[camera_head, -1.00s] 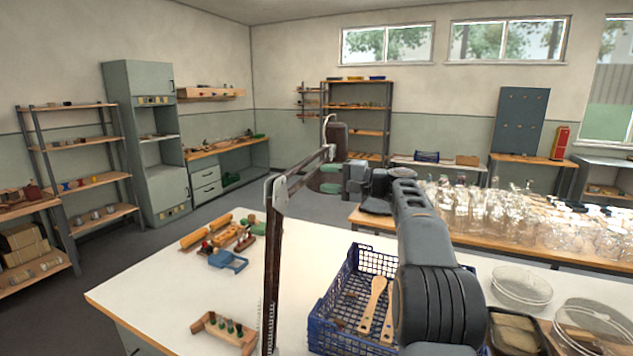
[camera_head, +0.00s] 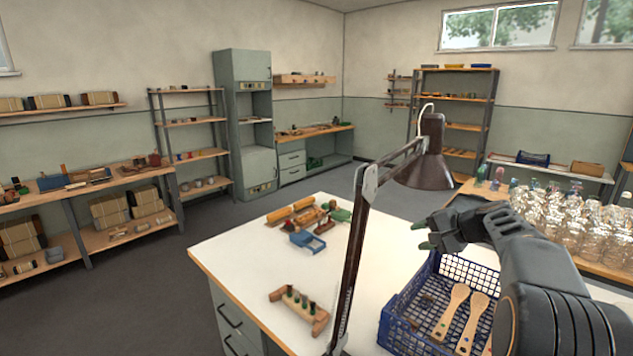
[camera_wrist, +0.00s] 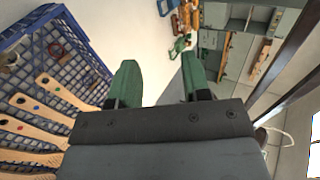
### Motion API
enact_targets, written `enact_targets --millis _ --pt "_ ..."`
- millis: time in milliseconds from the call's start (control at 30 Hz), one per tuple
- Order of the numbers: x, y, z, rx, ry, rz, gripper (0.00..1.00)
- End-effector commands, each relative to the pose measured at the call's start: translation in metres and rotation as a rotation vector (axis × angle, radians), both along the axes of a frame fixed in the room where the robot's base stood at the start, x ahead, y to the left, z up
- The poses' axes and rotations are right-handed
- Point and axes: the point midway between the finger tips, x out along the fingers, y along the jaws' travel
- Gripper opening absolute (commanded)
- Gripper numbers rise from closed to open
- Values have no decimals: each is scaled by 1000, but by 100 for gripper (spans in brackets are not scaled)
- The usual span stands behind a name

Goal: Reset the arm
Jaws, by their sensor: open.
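My gripper (camera_head: 424,234) has green fingertips and is raised above the white table (camera_head: 260,262), over the back left of a blue crate (camera_head: 392,318). In the wrist view, my gripper (camera_wrist: 158,82) shows two green fingers spread apart with nothing between them. The crate also shows in the wrist view (camera_wrist: 85,40), to the left of the fingers.
A dark desk lamp (camera_head: 425,172) with a long arm (camera_head: 352,250) stands close to my gripper. Wooden toys and a blue toy (camera_head: 305,242) lie on the table, with a pegged wooden block (camera_head: 298,305) nearer. Glass jars (camera_head: 560,215) crowd a bench at right.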

Motion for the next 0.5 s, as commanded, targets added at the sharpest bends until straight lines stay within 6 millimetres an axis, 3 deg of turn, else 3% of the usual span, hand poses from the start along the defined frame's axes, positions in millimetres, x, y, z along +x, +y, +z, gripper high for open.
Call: enact_targets --millis 100,300,400,500 --pt "-65 33 -44 -269 145 86 44" --pt "-182 69 -95 -712 241 314 44" --pt "-226 79 -108 -873 229 420 44" --pt "-257 88 -116 -979 198 497 44"
